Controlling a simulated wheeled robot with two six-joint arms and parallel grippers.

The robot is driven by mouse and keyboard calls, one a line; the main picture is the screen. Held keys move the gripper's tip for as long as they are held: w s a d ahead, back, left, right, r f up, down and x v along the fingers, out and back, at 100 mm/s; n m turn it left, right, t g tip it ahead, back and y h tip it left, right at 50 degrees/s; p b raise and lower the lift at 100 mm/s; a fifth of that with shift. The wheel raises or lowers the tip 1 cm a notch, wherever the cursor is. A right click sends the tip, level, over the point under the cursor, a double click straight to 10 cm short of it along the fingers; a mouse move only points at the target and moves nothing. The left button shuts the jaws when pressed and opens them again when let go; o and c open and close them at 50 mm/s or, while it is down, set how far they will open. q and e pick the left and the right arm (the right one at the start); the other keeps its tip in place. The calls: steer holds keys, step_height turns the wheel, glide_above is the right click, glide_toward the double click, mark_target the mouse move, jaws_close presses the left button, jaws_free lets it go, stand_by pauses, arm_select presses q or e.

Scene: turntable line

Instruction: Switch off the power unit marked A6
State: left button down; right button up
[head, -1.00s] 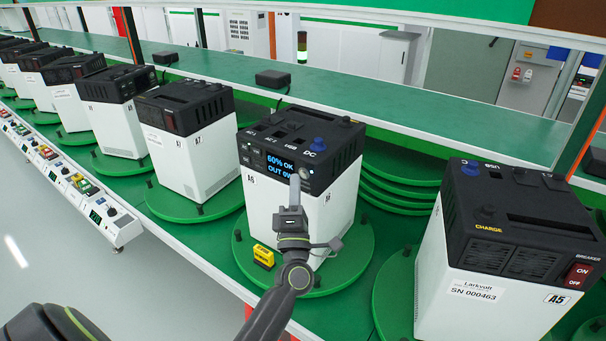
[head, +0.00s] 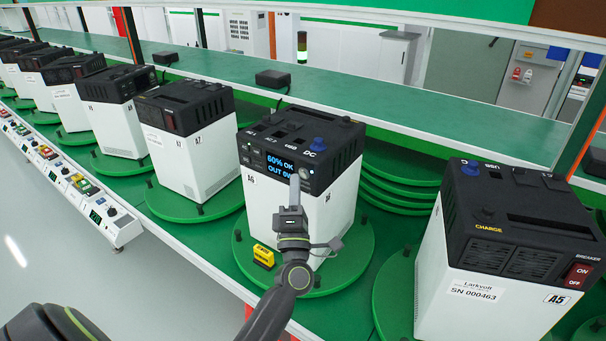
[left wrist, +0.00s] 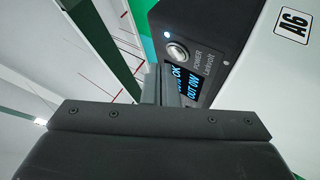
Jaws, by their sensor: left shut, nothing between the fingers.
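The power unit A6 (head: 300,215) is a white box with a black top on a green turntable (head: 350,262). Its lit display (head: 280,166) shows 60% OK and an OUT line in watts. The A6 label (left wrist: 291,24) shows in the left wrist view. The round POWER button (left wrist: 178,52) is beside the display, with a small light (left wrist: 167,35) glowing near it. My left gripper (head: 295,182) is shut and empty, its fingertips at the panel by the button. I cannot tell whether they touch it. My right gripper is not in view.
Unit A5 (head: 440,285), with a red breaker switch (head: 578,276), stands to the right. Unit A7 (head: 205,160) and several others stand to the left. A yellow block (head: 263,256) sits on A6's turntable. A green shelf (head: 420,115) runs behind.

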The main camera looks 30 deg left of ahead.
arm_select(q)
steer(key=shift+w, duration=0.1)
stand_by(0.3)
steer(key=shift+w, duration=0.35)
steer(key=shift+w, duration=0.3)
stand_by(0.5)
stand_by(0.4)
steer(key=shift+s, duration=0.75)
steer(key=shift+s+a+p, duration=0.2)
steer(key=shift+s+p, duration=0.25)
steer(key=shift+s, duration=2.05)
